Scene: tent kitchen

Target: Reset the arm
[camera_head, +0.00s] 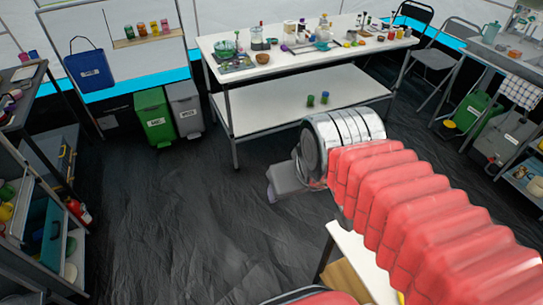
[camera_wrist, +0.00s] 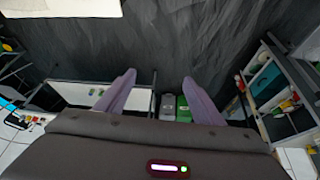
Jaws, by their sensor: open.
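My arm reaches in from the lower right of the head view in a red ribbed sleeve and ends in a silver wrist joint. A grey part of my gripper shows beyond the joint, over the dark floor; its fingertips cannot be made out there. In the wrist view my gripper (camera_wrist: 158,76) has its two purple-grey fingers spread apart, with nothing between them but floor and distant bins. It is open and empty.
A long white table (camera_head: 235,75) with many small items stands at the back. A green bin (camera_head: 154,118) and a grey bin (camera_head: 185,108) stand left of it. Shelving (camera_head: 35,200) lines the left. A white-topped table (camera_head: 362,262) is under my arm. The middle floor (camera_head: 185,220) is clear.

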